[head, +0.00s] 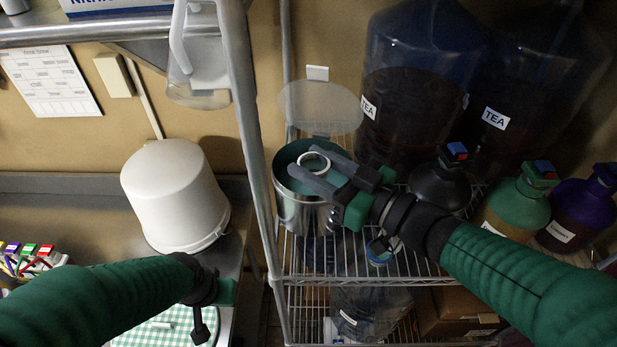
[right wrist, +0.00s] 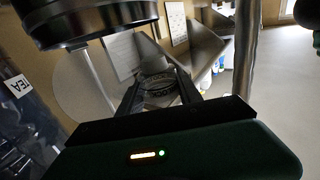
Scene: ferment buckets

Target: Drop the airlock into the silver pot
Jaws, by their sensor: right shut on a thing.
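The silver pot (head: 291,212) stands on the wire shelf, its open top facing up. My right gripper (head: 318,163) reaches in from the right over the pot's opening. It is shut on the airlock (head: 313,157), which shows as a pale ring between the fingers. In the right wrist view the airlock (right wrist: 158,88) sits as a round, ribbed, clear-looking piece between the two fingers. From the head view I cannot tell its exact height above the rim. My left gripper (head: 208,308) is low at the left, pointing down; its fingers are not clear enough to judge.
A translucent round lid (head: 320,106) stands behind the pot. Large tea jugs (head: 415,95) and a black-topped bottle (head: 440,185) stand to the right. A shelf post (head: 250,130) rises just left of the pot. A white bucket (head: 172,195) is on the left counter.

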